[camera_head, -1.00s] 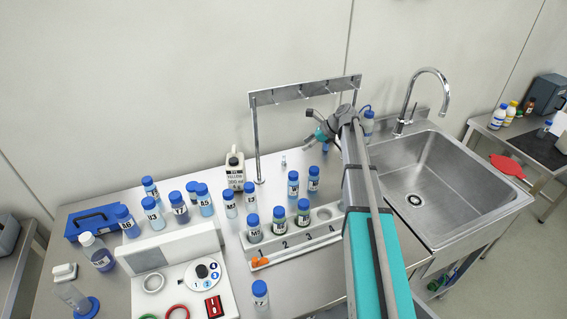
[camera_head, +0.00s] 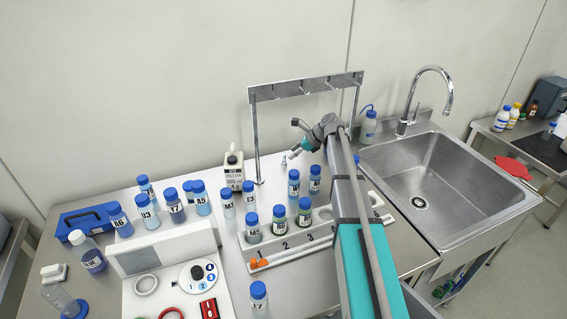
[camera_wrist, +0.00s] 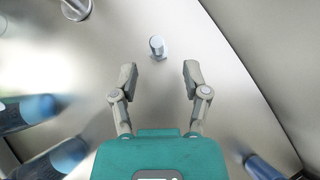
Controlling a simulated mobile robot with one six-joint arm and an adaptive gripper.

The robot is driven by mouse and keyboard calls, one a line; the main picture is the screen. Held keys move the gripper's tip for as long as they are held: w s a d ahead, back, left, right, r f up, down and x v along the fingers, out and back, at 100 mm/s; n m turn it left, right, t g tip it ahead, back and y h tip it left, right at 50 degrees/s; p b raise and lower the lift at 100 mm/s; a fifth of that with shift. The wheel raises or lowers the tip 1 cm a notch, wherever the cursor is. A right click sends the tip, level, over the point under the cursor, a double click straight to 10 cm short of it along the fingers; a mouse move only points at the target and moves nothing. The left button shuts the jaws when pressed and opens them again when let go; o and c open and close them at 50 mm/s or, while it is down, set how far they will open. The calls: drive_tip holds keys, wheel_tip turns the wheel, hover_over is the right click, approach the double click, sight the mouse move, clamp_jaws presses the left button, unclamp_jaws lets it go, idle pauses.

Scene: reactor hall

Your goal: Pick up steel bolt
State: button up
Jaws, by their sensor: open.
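The steel bolt (camera_wrist: 157,45) is a small grey piece standing on the steel worktop. In the wrist view it lies just beyond my fingertips, roughly centred between them. My gripper (camera_wrist: 160,72) is open and empty, with one finger to each side of the bolt's line. In the head view my gripper (camera_head: 294,138) hangs above the worktop in front of the hook rack. The bolt is small and hard to make out there beside the lower finger.
Several blue-capped bottles stand nearby, some in a numbered white holder (camera_head: 292,257). A sink (camera_head: 458,163) is at right.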

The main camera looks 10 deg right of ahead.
sight(284, 162)
drive_tip(key=shift+f, duration=0.1)
drive_tip(key=shift+b+x, duration=1.8)
drive_tip(key=shift+x, duration=0.75)
drive_tip(key=shift+s+a, duration=0.1)
clamp_jaws()
